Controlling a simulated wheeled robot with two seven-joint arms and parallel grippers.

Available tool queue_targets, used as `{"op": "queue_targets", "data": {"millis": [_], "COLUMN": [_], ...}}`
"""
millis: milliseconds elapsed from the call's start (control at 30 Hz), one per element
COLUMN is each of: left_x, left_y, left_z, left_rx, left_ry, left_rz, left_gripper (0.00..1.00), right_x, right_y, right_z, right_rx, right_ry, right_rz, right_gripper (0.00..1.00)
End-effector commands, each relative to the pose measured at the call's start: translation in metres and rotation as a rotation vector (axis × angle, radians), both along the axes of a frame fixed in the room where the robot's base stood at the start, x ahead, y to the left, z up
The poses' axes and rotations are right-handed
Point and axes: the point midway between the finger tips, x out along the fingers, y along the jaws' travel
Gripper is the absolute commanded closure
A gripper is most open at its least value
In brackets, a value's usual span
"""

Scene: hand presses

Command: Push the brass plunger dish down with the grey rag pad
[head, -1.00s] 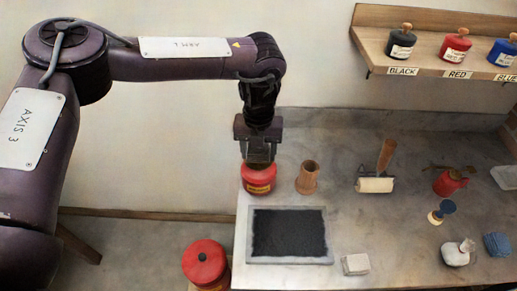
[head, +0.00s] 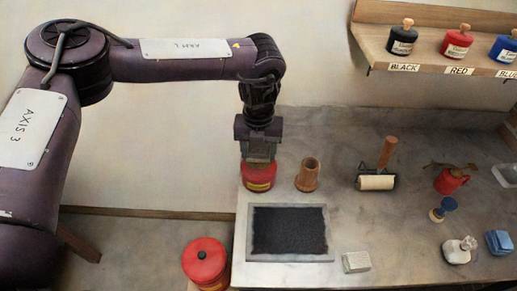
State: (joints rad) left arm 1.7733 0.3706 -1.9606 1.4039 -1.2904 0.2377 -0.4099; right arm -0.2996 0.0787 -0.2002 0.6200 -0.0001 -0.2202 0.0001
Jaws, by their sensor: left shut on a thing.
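My left gripper (head: 259,157) points straight down over the red plunger can (head: 260,183) at the back left of the bench. It is shut on the grey rag pad, which is mostly hidden between and below the fingers. The fingertips are right at the can's top. The brass dish is hidden under the gripper, so I cannot tell whether the pad touches it or how far down it is. My right gripper is not in view.
A wooden cup (head: 307,175) stands just right of the can. A dark inking slab (head: 289,204) lies in front, with a pale block (head: 356,262) beside it. A roller (head: 376,183) is farther right. A larger red can (head: 205,262) stands left of the bench. Ink jars (head: 457,44) line the shelf.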

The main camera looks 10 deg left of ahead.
Motion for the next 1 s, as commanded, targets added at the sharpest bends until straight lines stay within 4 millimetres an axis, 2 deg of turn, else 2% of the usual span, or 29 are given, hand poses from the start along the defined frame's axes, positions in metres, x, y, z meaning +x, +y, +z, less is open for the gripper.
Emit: {"op": "queue_targets", "data": {"millis": [1000], "left_x": [-0.0007], "left_y": [0.0002], "left_z": [-0.0071], "left_rx": [0.001], "left_ry": [0.002], "left_rz": [0.000], "left_gripper": [0.62], "right_x": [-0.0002], "right_y": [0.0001], "right_z": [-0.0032], "right_rx": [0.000], "right_ry": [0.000], "right_rz": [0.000], "right_gripper": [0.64]}}
